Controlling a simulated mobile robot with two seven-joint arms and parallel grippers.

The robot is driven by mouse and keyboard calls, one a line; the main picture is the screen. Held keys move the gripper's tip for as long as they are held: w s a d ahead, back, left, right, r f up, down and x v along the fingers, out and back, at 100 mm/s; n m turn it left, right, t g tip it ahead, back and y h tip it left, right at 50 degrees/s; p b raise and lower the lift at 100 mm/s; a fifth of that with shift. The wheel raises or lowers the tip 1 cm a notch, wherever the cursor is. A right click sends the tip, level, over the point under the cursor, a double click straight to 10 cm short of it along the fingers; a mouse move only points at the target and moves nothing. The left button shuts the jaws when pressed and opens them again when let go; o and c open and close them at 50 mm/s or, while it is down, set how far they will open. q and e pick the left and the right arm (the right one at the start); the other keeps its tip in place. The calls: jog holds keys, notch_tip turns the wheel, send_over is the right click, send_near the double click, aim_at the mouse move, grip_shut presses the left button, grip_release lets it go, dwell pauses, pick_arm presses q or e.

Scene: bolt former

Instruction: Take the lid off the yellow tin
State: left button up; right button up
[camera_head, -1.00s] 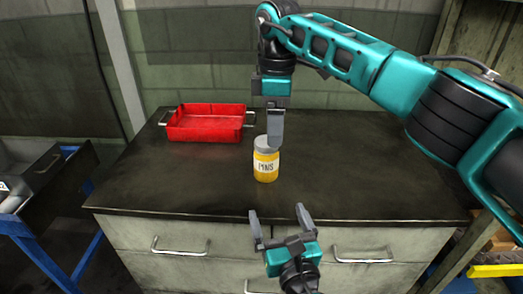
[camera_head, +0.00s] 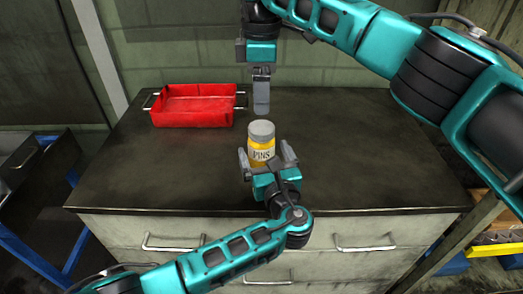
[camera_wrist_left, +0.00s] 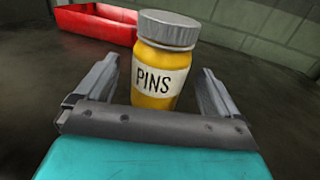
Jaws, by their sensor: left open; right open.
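The yellow tin (camera_head: 263,154) stands upright on the dark worktop, with a white label reading PINS. Its grey lid (camera_head: 261,130) is on top. My left gripper (camera_head: 268,155) is open, with its fingers on either side of the tin's body. In the left wrist view the tin (camera_wrist_left: 157,85) stands between the two open fingers, with a gap visible on each side, and the lid (camera_wrist_left: 168,28) is above finger level. My right gripper (camera_head: 261,106) points down above and just behind the lid, apart from it. Its fingers overlap in this view.
A red tray (camera_head: 194,112) with metal handles sits at the back left of the worktop (camera_head: 370,150). The right side of the worktop is clear. Drawers with handles (camera_head: 174,243) are below the front edge. A green wall is behind.

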aim_at(262, 127)
pick_arm(q)
jog(key=shift+x, duration=1.75)
jog(key=shift+c, duration=0.3)
jog(key=c, duration=1.6)
grip_shut()
pick_arm(e)
jog(key=m, duration=0.4)
jog(key=shift+f+m, duration=0.3)
jog(key=shift+f, duration=0.25)
notch_tip(262, 127, down, 7)
